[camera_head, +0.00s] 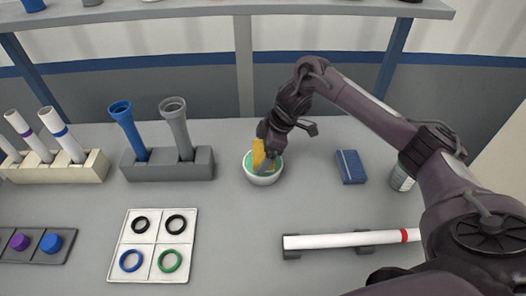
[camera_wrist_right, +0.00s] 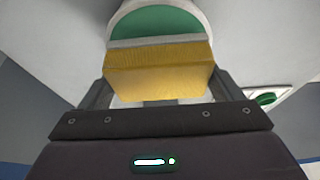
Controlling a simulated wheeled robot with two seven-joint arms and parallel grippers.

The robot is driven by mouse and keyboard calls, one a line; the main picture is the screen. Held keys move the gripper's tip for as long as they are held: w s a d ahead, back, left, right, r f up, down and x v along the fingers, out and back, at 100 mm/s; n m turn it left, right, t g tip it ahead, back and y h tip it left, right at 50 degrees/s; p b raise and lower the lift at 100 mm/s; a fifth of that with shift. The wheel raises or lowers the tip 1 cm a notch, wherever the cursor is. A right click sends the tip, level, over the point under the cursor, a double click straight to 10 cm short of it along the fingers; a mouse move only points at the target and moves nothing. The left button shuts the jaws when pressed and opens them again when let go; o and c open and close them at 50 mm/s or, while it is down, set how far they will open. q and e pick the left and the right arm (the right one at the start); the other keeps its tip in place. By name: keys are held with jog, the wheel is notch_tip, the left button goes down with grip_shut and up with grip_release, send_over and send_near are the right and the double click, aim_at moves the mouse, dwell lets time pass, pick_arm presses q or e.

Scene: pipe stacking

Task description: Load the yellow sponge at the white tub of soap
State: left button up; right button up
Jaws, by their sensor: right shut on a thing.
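The yellow sponge (camera_head: 258,154) is held by my right gripper (camera_head: 268,146) at the white tub (camera_head: 262,179), which has green soap in it. In the right wrist view the sponge (camera_wrist_right: 158,75) sits between the two fingers, with a grey strip along its far edge. The green soap (camera_wrist_right: 155,22) and the tub's white rim show just beyond it. The sponge's lower end is over or in the tub; I cannot tell whether it touches the soap. My left gripper is not in view.
A blue block (camera_head: 350,167) and a can (camera_head: 401,178) stand right of the tub. A white pipe with a red band (camera_head: 350,240) lies on supports in front. A grey holder (camera_head: 168,165) with two pipes and a tray of rings (camera_head: 154,246) are left.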

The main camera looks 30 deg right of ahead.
jog(key=shift+f, duration=0.45)
dwell(0.9)
jog(key=shift+s+f, duration=0.1)
jog(key=shift+f, duration=0.05)
dwell(1.8)
notch_tip(320, 180, up, 7)
jog(key=p, duration=0.8)
dwell(0.4)
dwell(0.3)
